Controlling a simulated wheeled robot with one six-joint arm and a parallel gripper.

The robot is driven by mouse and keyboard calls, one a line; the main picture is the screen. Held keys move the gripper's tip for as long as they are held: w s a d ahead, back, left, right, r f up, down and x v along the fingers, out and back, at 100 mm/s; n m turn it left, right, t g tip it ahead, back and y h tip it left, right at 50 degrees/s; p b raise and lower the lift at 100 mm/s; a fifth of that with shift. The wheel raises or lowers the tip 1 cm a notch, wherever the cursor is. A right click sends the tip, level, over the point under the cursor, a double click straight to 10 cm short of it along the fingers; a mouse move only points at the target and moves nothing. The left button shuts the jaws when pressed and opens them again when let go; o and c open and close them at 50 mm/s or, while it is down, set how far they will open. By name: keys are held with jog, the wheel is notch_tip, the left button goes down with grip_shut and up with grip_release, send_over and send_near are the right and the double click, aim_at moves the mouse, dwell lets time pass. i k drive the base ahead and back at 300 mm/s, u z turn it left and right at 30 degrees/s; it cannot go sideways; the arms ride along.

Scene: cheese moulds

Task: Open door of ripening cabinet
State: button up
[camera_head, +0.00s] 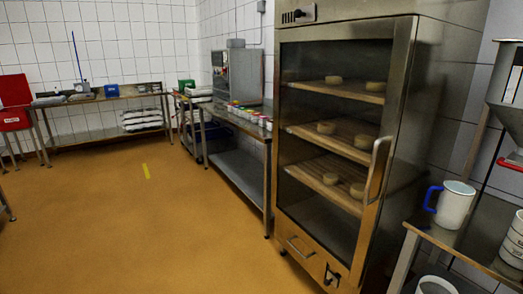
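The ripening cabinet (428,110) is a tall steel unit right of the middle. Its glass-fronted door (309,192) appears shut, with a steel frame around dark glass. A curved vertical steel handle (376,168) is on the door's right side. Behind the glass are wooden shelves (349,145) with small round cheeses (326,128) on them. My gripper is not in view.
A steel table (415,229) with a white, blue-handled jug (456,204) stands close to the cabinet's right. Another steel table (240,177) with colourful pots is left of the cabinet. The orange floor (140,225) in front and to the left is clear.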

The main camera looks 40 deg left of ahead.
aim_at(401, 29)
jog(key=u, duration=1.15)
jog(key=k, duration=1.3)
jog(key=z, duration=0.55)
jog(key=i, duration=0.7)
jog(key=z, duration=0.65)
jog(key=i, duration=0.7)
jog(key=u, duration=0.75)
jog(key=i, duration=0.7)
jog(key=u, duration=0.55)
